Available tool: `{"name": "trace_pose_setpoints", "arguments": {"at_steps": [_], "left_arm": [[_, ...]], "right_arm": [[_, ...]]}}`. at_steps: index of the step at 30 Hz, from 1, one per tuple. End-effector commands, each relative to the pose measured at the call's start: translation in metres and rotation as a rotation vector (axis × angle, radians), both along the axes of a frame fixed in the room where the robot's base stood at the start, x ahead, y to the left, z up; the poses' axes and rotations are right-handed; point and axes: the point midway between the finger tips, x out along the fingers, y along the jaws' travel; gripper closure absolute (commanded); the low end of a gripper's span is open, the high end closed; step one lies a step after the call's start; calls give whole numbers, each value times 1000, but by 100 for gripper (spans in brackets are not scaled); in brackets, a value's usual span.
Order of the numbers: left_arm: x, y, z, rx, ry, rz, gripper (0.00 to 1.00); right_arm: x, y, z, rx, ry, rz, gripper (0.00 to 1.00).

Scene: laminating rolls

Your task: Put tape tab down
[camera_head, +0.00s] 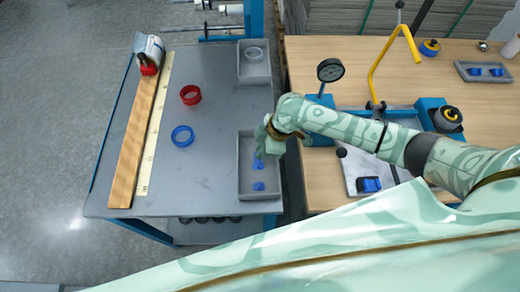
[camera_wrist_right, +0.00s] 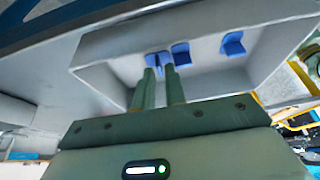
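My right gripper (camera_head: 262,151) reaches over the grey tray (camera_head: 244,192) at the near right of the cart top. In the right wrist view its two fingers (camera_wrist_right: 161,78) point into the tray, close together, with a small blue tape tab (camera_wrist_right: 158,61) between their tips. They appear shut on it; whether the tab touches the tray floor I cannot tell. A second blue tab (camera_wrist_right: 181,54) lies just beside it, and a third (camera_wrist_right: 232,44) lies farther right. Blue tabs also show in the tray in the head view (camera_head: 259,186). My left gripper is not in view.
The cart top (camera_head: 215,125) holds a red ring (camera_head: 190,95), a blue ring (camera_head: 183,136), a long wooden strip (camera_head: 136,135) and a far tray with a pale ring (camera_head: 255,54). A wooden bench (camera_head: 330,185) with a gauge (camera_head: 330,70) and a yellow lever (camera_head: 385,55) stands right.

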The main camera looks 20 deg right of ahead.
Motion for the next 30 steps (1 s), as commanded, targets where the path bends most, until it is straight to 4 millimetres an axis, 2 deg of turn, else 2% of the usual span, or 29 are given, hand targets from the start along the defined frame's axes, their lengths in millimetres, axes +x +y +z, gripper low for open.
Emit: {"name": "trace_pose_setpoints", "arguments": {"at_steps": [1, 6, 12, 17, 26, 30], "left_arm": [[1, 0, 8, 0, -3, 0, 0], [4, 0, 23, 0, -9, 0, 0], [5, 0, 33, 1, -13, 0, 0], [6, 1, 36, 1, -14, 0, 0], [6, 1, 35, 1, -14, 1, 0], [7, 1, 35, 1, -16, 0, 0]], "right_arm": [[0, -5, 14, -3, -5, 1, 88], [-4, -20, 54, -2, -4, 1, 88], [-8, -34, 88, -2, -3, 1, 88], [-10, -39, 100, 0, -1, 1, 88], [-11, -40, 100, 0, 0, 0, 88], [-17, -28, 97, 7, -22, 7, 88]]}}
